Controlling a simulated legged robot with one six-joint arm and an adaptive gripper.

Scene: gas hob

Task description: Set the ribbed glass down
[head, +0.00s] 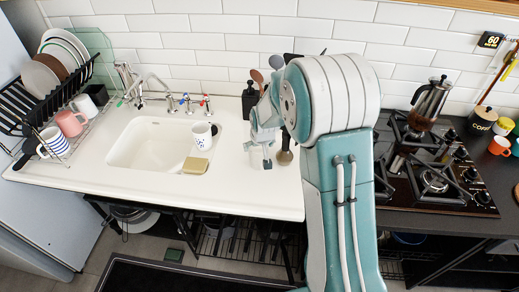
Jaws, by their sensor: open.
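My gripper (258,152) is low over the white worktop, to the right of the sink, and open. A pale, see-through shape shows around and below its fingers. It may be the ribbed glass, but it is too small and too covered to tell, and I cannot tell whether it touches the worktop. My arm hides the area just to the right. The bare white worktop (235,193) shows in front of the gripper.
A speckled mug (202,136) and a yellow sponge (195,165) are at the right of the sink (140,145). A dish rack (84,118) holds plates and mugs at left. A dark bottle (250,100) stands behind the gripper.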

